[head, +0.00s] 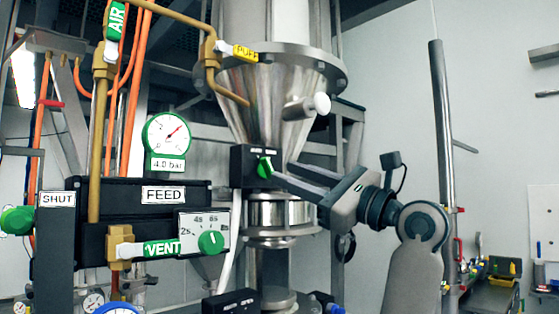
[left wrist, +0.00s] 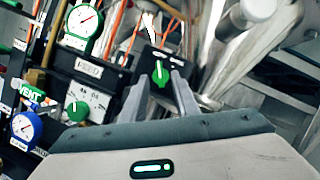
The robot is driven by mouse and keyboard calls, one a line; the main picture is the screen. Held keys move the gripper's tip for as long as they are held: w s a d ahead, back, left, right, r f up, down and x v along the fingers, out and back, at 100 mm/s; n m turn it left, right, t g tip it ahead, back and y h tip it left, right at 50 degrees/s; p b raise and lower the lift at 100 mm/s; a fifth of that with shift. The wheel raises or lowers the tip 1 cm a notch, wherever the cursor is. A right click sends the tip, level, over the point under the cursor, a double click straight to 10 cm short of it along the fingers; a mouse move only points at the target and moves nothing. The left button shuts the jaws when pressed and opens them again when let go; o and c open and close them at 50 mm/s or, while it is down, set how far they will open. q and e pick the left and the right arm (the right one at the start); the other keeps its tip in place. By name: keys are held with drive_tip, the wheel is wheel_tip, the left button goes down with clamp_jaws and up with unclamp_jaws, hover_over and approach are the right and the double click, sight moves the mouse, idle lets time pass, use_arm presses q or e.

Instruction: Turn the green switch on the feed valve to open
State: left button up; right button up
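The green switch (head: 264,166) sits on the front of a black box (head: 243,178) at the metal cone's lower end. Small white labels above it are too small to read. My left gripper (head: 276,172) reaches it from the right in the head view. In the left wrist view the green switch (left wrist: 160,76) lies between the two grey fingertips (left wrist: 159,85), with its handle roughly upright in that picture. The fingers are apart, with a gap visible on both sides of the switch. My right gripper is not in view.
Left of the switch is a black FEED panel (head: 130,205) with a green timer dial (head: 210,242), a green VENT handle (head: 163,248) and a 4.0 bar gauge (head: 168,134). A white-capped side handle (head: 320,103) sticks out of the cone above my gripper. A metal post (head: 444,150) stands at the right.

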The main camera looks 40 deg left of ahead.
sight(271, 168)
use_arm(q)
drive_tip(key=shift+p+x, duration=0.5)
drive_tip(key=shift+x, duration=1.25)
clamp_jaws()
